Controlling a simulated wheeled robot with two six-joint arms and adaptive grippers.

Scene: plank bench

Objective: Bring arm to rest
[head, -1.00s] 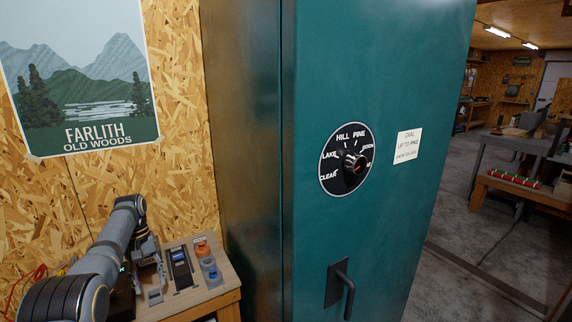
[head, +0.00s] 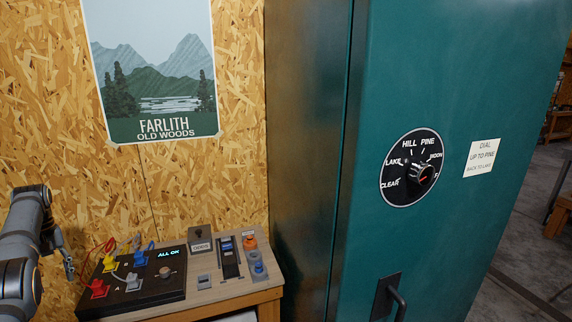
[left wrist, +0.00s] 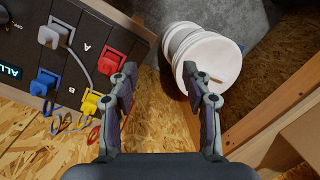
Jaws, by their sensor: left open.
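My left arm comes in from the left in the head view, with its left gripper (head: 66,262) just left of the black panel (head: 140,290). In the left wrist view the left gripper (left wrist: 162,92) is open, with nothing between its fingers. The panel also shows in the left wrist view (left wrist: 22,60), beside the left finger, with red, yellow, blue and grey plugs. Its display reads ALL OK in the head view. My right gripper is in neither view.
A teal cabinet (head: 400,90) with a round dial (head: 398,190) and a handle (head: 385,298) stands at the right. A note (head: 482,157) is beside the dial. A poster (head: 155,80) hangs on the chipboard wall. A white spool (left wrist: 208,60) lies beyond the fingers in the left wrist view.

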